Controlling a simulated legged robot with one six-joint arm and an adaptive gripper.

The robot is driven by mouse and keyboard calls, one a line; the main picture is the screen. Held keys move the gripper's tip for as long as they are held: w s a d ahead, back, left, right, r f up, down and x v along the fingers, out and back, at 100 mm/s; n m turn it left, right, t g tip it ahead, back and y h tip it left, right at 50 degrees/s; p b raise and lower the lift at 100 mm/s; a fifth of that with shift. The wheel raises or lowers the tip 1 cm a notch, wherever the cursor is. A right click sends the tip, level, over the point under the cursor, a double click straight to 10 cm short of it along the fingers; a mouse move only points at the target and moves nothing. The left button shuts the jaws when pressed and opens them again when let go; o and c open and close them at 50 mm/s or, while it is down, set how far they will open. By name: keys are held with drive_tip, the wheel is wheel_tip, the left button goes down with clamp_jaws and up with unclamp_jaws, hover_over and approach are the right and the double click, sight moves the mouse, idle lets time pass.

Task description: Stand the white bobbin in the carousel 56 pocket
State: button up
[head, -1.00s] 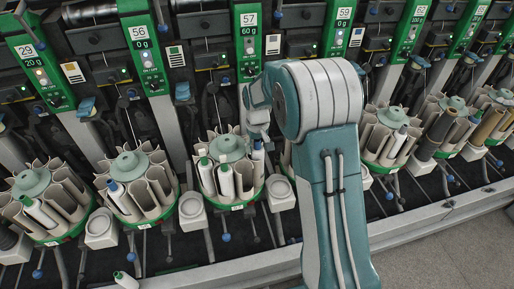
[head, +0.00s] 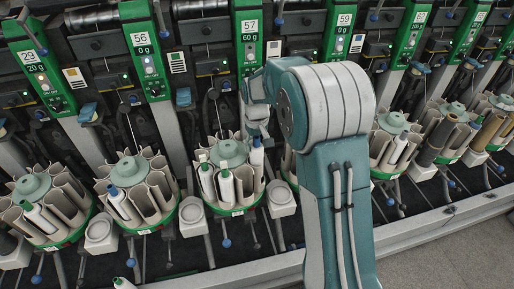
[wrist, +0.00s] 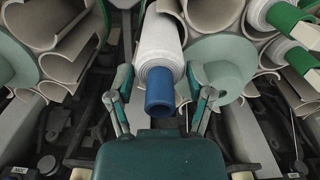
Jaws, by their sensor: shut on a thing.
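A white bobbin (wrist: 160,40) with a blue tube end is held between the two fingers of my gripper (wrist: 160,78) in the wrist view. In the head view this bobbin (head: 257,158) stands roughly upright at the right side of the carousel under sign 57, partly hidden by my arm. I cannot tell whether its lower end is clear of the pocket there. The carousel 56 (head: 130,168) is to the left, under the sign 56 (head: 141,42). It has several beige pockets; a blue-tipped white bobbin (head: 120,203) leans in a front one.
The carousel 57 (head: 230,153) holds green-tipped white bobbins (head: 226,187) at its front. Grey cups (head: 193,213) stand between carousels. A metal rail (head: 225,278) runs along the front.

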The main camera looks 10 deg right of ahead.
drive_tip(key=shift+r, duration=0.4)
drive_tip(key=shift+r, duration=2.15)
drive_tip(key=shift+r, duration=2.25)
wheel_tip(320, 180, up, 4)
drive_tip(key=shift+r, duration=0.25)
drive_tip(key=shift+s, duration=0.15)
